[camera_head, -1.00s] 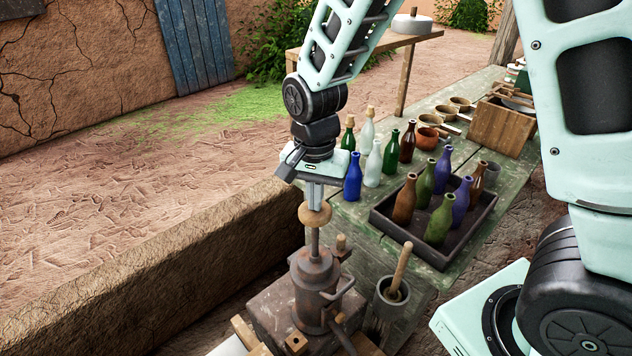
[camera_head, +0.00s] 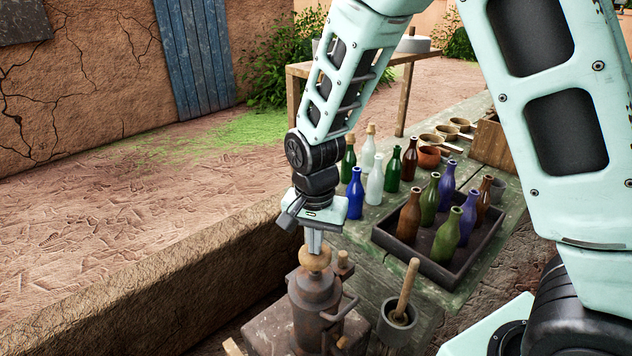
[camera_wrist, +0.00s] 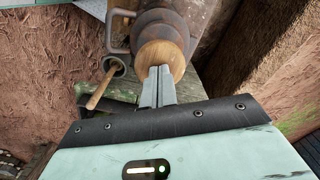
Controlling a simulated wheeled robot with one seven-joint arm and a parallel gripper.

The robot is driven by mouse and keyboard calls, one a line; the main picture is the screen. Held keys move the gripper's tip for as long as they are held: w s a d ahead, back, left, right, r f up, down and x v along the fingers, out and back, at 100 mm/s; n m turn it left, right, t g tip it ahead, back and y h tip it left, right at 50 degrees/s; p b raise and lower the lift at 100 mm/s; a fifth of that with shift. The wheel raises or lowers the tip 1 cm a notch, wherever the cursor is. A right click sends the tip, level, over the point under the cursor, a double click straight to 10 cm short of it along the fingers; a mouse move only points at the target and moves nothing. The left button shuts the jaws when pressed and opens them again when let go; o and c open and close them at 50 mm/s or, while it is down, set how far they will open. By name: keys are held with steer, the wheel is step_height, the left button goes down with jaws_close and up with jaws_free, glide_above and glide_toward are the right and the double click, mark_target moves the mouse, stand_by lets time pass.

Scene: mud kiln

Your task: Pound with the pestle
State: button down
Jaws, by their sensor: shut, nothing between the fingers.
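The wooden pestle (camera_head: 407,288) leans upright in a grey mortar (camera_head: 397,325), right of a rusty metal cylinder (camera_head: 316,305). In the wrist view the pestle (camera_wrist: 102,88) and mortar (camera_wrist: 114,66) lie left of my fingers. My gripper (camera_head: 314,250) is shut and empty, pointing down onto the round wooden knob (camera_head: 314,262) on top of the cylinder. The wrist view shows the closed fingertips (camera_wrist: 160,72) against or just over this knob (camera_wrist: 160,56); exact contact is hard to tell. The knob sits low, close to the cylinder's top.
Right of my gripper, a green table (camera_head: 375,210) bears several bottles. A dark tray (camera_head: 385,237) there holds more bottles. Small bowls (camera_head: 444,132) and a wooden box (camera_head: 491,143) stand farther back. A mud ledge (camera_head: 190,270) runs along the left.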

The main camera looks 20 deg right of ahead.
step_height(320, 180, up, 19)
steer(key=p, duration=1.6)
steer(key=shift+p, duration=0.3)
step_height(320, 180, up, 5)
steer(key=p, duration=0.4)
steer(key=shift+f, duration=0.1)
